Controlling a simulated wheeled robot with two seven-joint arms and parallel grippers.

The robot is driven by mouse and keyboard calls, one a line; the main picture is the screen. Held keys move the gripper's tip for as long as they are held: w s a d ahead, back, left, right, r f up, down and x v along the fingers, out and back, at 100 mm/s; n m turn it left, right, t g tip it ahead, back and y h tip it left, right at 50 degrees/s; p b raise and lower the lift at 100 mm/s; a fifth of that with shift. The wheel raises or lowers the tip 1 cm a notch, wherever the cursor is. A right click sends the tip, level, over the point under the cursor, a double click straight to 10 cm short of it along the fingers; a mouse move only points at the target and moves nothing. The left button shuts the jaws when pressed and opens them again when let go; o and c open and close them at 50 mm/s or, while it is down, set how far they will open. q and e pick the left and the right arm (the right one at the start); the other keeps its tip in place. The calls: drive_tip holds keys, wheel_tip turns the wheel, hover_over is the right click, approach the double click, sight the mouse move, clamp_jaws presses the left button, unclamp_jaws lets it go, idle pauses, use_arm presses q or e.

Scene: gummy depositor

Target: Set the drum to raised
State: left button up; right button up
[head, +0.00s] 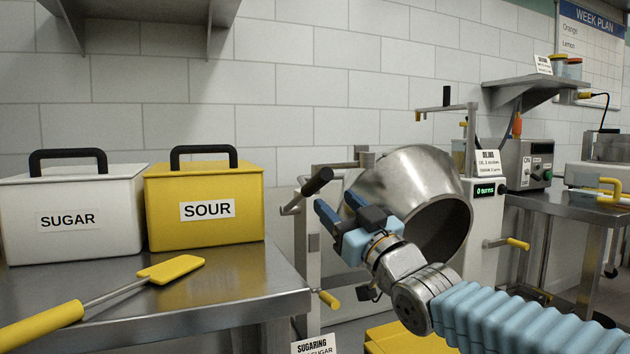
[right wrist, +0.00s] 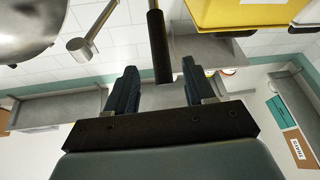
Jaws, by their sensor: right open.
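The steel drum (head: 392,187) hangs in a frame, tilted, with its open mouth facing down and to the right. A lever with a black grip (head: 317,181) sticks out at the drum's left side. My right gripper (head: 337,205) is open, just below and right of that grip in the head view. In the right wrist view, the black grip (right wrist: 158,48) points down to the gap between my right fingertips (right wrist: 159,72), and nothing is clamped. Contact cannot be told. My left gripper is not in view.
White SUGAR box (head: 95,215), yellow SOUR box (head: 205,205) and a yellow spatula (head: 170,268) are on the left steel table (head: 240,290). A cabinet display (head: 485,190) reads 0 turns. Small yellow-gripped handles (head: 328,299) (head: 517,243) flank the drum. A shelf (head: 530,85) hangs above right.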

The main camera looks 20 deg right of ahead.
sight(316, 191)
drive_tip(key=p+x, duration=0.1)
drive_tip(key=x, duration=0.7)
drive_tip(key=shift+w+r+p, duration=0.1)
drive_tip(key=shift+w+p, duration=0.1)
drive_tip(key=shift+p, duration=0.2)
drive_tip(key=shift+a, duration=0.1)
clamp_jaws()
